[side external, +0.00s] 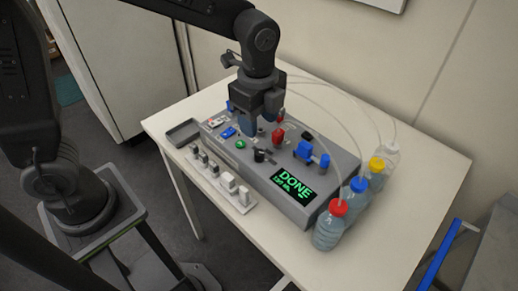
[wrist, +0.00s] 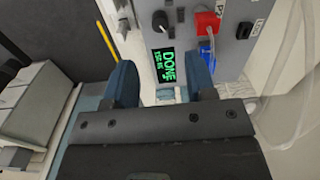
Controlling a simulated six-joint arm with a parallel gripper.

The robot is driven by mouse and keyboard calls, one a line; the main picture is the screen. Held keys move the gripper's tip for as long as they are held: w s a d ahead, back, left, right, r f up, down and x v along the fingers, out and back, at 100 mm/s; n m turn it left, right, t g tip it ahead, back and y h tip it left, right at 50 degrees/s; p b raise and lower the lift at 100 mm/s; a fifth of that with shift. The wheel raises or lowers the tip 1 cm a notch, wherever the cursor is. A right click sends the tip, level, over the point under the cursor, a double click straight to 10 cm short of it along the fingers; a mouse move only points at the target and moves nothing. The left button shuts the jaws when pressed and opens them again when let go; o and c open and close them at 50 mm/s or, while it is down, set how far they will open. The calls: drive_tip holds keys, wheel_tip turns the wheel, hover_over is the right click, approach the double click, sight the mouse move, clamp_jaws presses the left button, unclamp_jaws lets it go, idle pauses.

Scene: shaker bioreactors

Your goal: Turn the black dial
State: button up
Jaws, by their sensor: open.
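The black dial (side external: 260,156) sits on top of the grey bioreactor box (side external: 262,180), between a green button (side external: 240,144) and the display (side external: 295,187), which reads DONE in green. In the wrist view the dial (wrist: 160,21) is at the top, beyond the display (wrist: 165,66). My gripper (side external: 262,128) is above the back part of the box, behind the dial in the side view, and its blue fingers are apart with nothing visibly between them. In the wrist view my gripper (wrist: 162,80) has its fingers either side of the display's lower end. The gripper is apart from the dial.
A red clamp (side external: 278,136) and a blue clamp (side external: 304,151) stand on the box near the dial. Bottles with red (side external: 331,230), blue and yellow caps stand at the right, with thin tubes arching over. A white strip with plugs (side external: 225,184) lies in front.

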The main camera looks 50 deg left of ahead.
sight(259, 152)
wheel_tip(259, 152, down, 9)
drive_tip(key=shift+f, duration=0.2)
idle(0.3)
drive_tip(key=c, duration=0.9)
